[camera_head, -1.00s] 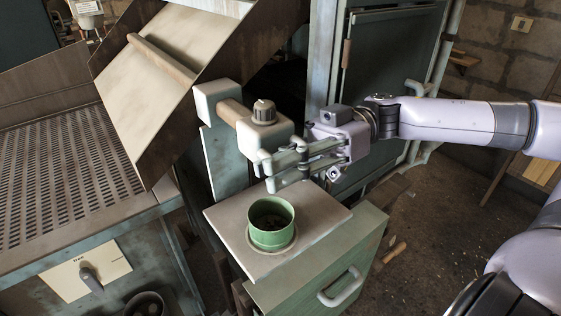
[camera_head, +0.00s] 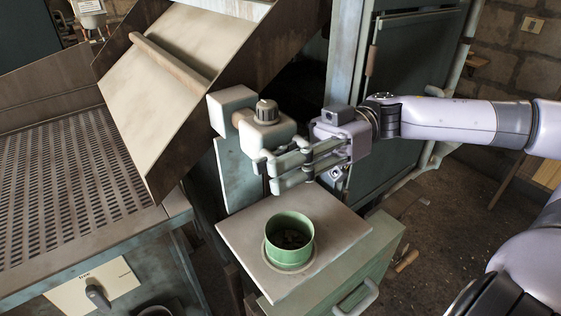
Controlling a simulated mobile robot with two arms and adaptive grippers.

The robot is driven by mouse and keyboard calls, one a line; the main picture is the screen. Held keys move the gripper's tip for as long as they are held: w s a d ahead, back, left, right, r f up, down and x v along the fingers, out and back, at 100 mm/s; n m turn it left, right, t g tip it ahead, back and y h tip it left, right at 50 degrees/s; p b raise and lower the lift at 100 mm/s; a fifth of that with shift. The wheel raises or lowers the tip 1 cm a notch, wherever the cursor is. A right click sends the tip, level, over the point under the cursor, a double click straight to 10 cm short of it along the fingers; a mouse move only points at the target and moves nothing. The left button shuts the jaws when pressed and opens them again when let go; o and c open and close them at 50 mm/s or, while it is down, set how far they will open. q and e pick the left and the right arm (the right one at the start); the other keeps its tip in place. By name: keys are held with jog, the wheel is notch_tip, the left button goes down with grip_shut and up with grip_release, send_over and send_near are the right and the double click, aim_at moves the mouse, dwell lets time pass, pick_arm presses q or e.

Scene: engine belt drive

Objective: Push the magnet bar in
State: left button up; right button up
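The magnet bar is a pale block (camera_head: 265,135) with a dark ribbed knob on top, on a brown rod. It sits close to a pale end box (camera_head: 232,107), and only a short bit of rod shows between them. My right gripper (camera_head: 269,173) is at the block's near lower right side. Its fingers lie close together and look shut, with nothing visible between them. The tips look to be against the block, but exact contact is hard to tell. My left gripper is not in view.
A green pot (camera_head: 289,240) with dark bits stands on a pale plate (camera_head: 335,232) over a green cabinet below the bar. A sloped chute (camera_head: 180,90) and a perforated table (camera_head: 70,200) are at the left. A tall dark cabinet (camera_head: 415,55) stands behind my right arm.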

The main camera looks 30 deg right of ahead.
jog(key=shift+w+d+r, duration=0.1)
jog(key=shift+d, duration=0.6)
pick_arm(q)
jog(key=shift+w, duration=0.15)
pick_arm(e)
jog(key=d, duration=1)
jog(key=shift+w+d, duration=0.3)
jog(key=shift+w, duration=0.05)
jog(key=shift+o, duration=0.3)
